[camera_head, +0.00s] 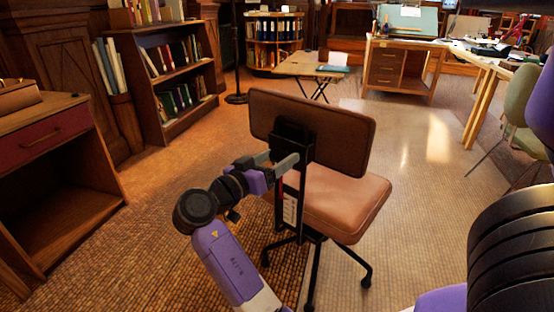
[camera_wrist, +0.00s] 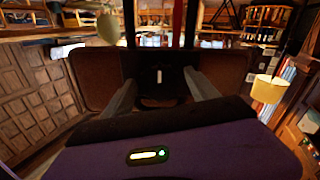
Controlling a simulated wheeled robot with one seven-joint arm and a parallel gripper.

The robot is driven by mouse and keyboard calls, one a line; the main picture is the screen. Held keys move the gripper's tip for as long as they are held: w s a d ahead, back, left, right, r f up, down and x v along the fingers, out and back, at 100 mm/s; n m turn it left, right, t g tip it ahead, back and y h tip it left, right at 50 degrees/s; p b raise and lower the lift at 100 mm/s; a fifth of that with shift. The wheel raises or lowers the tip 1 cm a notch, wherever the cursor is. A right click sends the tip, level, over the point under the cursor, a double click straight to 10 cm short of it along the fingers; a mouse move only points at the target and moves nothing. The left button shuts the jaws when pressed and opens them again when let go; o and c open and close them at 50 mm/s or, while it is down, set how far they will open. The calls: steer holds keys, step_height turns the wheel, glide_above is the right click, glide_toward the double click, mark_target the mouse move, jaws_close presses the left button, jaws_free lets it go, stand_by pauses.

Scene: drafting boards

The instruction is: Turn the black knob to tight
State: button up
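A brown office chair (camera_head: 345,200) stands in front of me, its backrest (camera_head: 347,127) turned toward me. A black bracket (camera_head: 291,133) sits on the back of the backrest. In the wrist view, a dark part with a short white mark, apparently the black knob (camera_wrist: 159,77), lies against the backrest (camera_wrist: 95,75). My gripper (camera_head: 287,158) is close behind the bracket. In the wrist view, my gripper's two grey fingers (camera_wrist: 159,84) are spread apart on either side of the dark part. I cannot tell whether they touch it. The knob's outline is hard to make out.
A wooden desk (camera_head: 50,118) and a bookshelf (camera_head: 172,72) stand on the left. A small folding table (camera_head: 305,66) and a drafting desk (camera_head: 402,68) are farther back. A green chair (camera_head: 520,105) is at the right. The floor (camera_head: 420,190) right of the chair is clear.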

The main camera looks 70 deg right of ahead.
steer(key=p+v, duration=0.1)
steer(key=v, duration=0.6)
steer(key=shift+w+a+p, duration=0.15)
steer(key=shift+a+p, duration=0.2)
stand_by(0.5)
